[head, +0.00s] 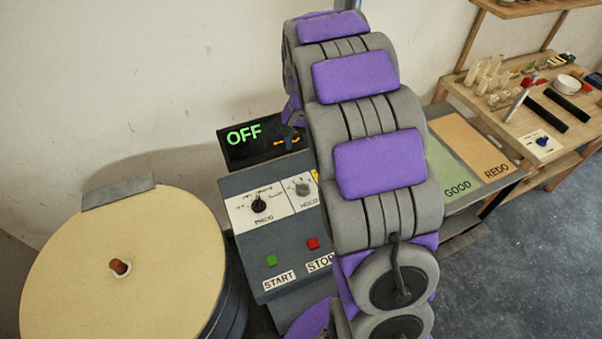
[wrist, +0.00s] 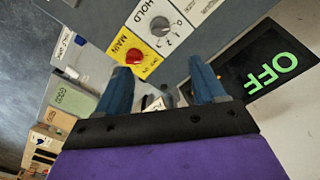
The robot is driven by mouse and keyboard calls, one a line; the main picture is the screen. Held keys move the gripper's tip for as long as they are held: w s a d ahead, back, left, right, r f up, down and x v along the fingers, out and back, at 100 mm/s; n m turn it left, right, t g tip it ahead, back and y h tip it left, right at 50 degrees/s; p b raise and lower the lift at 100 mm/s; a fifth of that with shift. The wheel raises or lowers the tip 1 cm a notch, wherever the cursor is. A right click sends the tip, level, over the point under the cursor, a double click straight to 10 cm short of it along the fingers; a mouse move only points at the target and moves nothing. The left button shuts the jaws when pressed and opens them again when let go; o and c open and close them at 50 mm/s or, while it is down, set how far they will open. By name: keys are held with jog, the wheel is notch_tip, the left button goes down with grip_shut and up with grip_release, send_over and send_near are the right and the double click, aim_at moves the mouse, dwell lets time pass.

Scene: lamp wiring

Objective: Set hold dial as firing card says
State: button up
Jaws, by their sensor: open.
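The hold dial (head: 302,189) is a grey knob on a white plate marked HOLD, beside the PROG dial on the sloped control panel (head: 235,185). In the wrist view the hold dial (wrist: 160,26) shows ahead of the fingertips, with numbers around it. My gripper (wrist: 165,80) is open, its two blue fingers apart, and neither finger appears to touch the dial. A small pale thing shows between the fingers; I cannot tell what it is. In the head view my arm covers the panel's right part. I cannot make out a firing card.
A black display (head: 265,145) reading OFF stands behind the panel. The PROG dial (head: 259,205), green START button (head: 271,261) and red STOP button (head: 313,243) are close by. A red MAIN switch (wrist: 132,56) adjoins the hold dial. A round cream lid (head: 125,265) stands left.

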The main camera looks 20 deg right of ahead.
aim_at(302, 184)
notch_tip(302, 184, down, 16)
jog(key=shift+f+b, duration=0.2)
jog(key=shift+b, duration=0.55)
jog(key=shift+a+f, duration=0.25)
jog(key=shift+f, duration=0.2)
jog(key=shift+c, duration=0.4)
jog(key=shift+d, duration=0.1)
jog(key=c, duration=1)
